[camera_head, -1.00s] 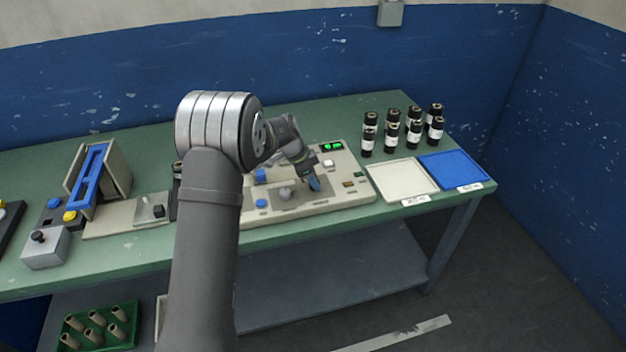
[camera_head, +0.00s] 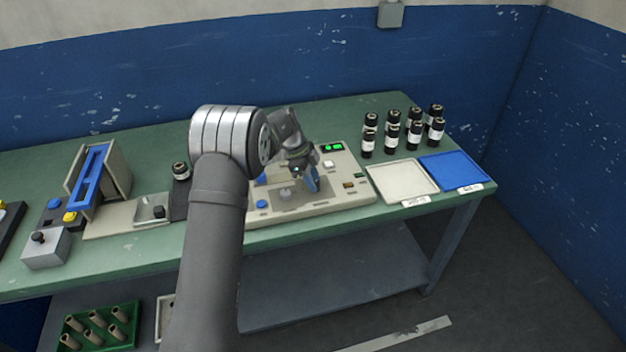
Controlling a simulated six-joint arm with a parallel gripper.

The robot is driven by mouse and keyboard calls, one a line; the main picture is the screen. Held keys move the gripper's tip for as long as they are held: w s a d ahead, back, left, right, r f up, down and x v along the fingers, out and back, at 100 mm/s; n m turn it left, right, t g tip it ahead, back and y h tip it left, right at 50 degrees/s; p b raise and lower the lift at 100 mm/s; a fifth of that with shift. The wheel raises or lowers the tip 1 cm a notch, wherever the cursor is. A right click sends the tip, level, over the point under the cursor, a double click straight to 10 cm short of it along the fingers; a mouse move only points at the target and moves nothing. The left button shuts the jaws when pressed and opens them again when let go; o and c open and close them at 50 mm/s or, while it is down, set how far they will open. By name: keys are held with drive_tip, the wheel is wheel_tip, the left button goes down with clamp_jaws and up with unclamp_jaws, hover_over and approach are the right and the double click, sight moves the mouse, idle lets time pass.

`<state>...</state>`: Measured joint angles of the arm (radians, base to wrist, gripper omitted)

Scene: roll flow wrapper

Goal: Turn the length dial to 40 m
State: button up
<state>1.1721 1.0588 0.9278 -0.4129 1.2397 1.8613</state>
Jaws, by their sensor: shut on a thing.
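The wrapper's beige control panel (camera_head: 345,192) sits on the green bench, with a small green lit display (camera_head: 332,147) at its back right. The digits are too small to read. A grey round part (camera_head: 287,194) shows on the plate just left of the fingers. The dial's scale and pointer cannot be made out.
Several dark rolls (camera_head: 391,138) stand at the back right, behind a white tray (camera_head: 404,190) and a blue tray (camera_head: 455,171). A dark-capped roll (camera_head: 181,170) stands left of the panel.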

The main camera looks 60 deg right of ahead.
drive_tip(key=o, duration=1)
drive_tip(key=v, duration=1.7)
drive_tip(key=shift+w+r, duration=0.1)
drive_tip(key=shift+w, duration=0.1)
drive_tip(key=x, duration=1.7)
drive_tip(key=shift+s, duration=0.2)
